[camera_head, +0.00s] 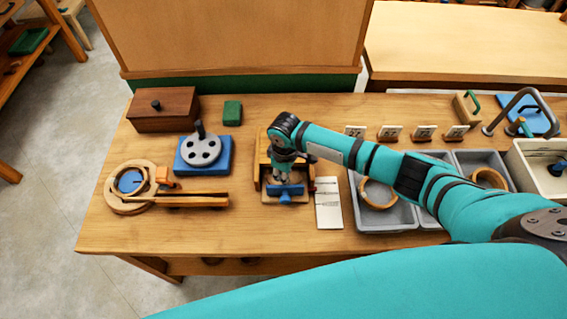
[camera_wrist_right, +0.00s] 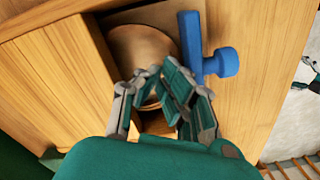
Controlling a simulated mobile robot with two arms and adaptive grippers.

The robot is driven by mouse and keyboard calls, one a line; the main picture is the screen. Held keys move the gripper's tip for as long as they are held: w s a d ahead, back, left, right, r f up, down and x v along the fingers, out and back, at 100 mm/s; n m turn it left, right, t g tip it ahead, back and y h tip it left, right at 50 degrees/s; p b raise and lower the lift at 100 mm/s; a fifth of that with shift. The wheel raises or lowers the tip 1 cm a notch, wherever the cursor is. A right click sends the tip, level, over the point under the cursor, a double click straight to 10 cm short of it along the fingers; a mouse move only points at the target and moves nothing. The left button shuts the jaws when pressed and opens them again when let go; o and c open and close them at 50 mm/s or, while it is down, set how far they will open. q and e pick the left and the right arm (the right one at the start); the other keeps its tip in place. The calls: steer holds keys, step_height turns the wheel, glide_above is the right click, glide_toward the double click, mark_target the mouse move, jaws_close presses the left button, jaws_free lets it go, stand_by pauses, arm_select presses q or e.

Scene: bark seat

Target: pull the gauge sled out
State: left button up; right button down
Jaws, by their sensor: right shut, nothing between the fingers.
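The gauge sled, as far as I can tell, is the wooden piece with a blue front bar and knob (camera_head: 287,193) in a small wooden housing (camera_head: 262,172) at the middle of the bench. My right gripper (camera_head: 284,178) points down over it and partly hides it. In the right wrist view the blue bar and knob (camera_wrist_right: 191,45) show to the right of my gripper (camera_wrist_right: 155,76). The fingers are drawn together with nothing held, over a round brown part (camera_wrist_right: 140,48) in the wooden opening. Contact cannot be told. My left gripper is out of view.
A white card (camera_head: 328,203) lies right of the housing, beside grey bins (camera_head: 386,218) with wooden rings. A long-handled wooden tool (camera_head: 195,199), a blue block with a grey disc (camera_head: 218,163) and a brown box (camera_head: 163,110) stand left. Bare bench lies in front.

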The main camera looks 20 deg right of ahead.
mark_target(285, 190)
steer(key=shift+s+a+r+p, duration=0.1)
steer(key=shift+s+a+p, duration=0.1)
steer(key=shift+s+p, duration=0.45)
steer(key=shift+s+a+f+p, duration=0.1)
steer(key=shift+s+a+p, duration=0.1)
steer(key=shift+s+p, duration=0.45)
steer(key=shift+s+a+r+p, duration=0.1)
steer(key=shift+s+a+p, duration=0.1)
steer(key=shift+s+p, duration=0.45)
steer(key=shift+s+a+p, duration=0.25)
steer(key=shift+s+p, duration=0.35)
steer(key=shift+s, duration=0.3)
steer(key=shift+s+a+p, duration=0.25)
steer(key=shift+s+p, duration=0.4)
steer(key=shift+s, duration=0.3)
steer(key=shift+s+a+p, duration=0.25)
steer(key=shift+s+p, duration=0.35)
steer(key=shift+s, duration=0.3)
steer(key=r+p, duration=0.1)
steer(key=r, duration=0.1)
steer(key=p, duration=0.1)
steer(key=shift+w+r+p, duration=0.25)
steer(key=shift+r+p, duration=0.05)
steer(key=shift+r, duration=0.1)
steer(key=shift+w+d+r+p, duration=0.1)
steer(key=shift+w+r+p, duration=0.15)
steer(key=shift+r, duration=0.8)
steer(key=shift+w+d+r+p, duration=0.1)
steer(key=shift+w+r+p, duration=0.1)
steer(key=shift+r, duration=0.8)
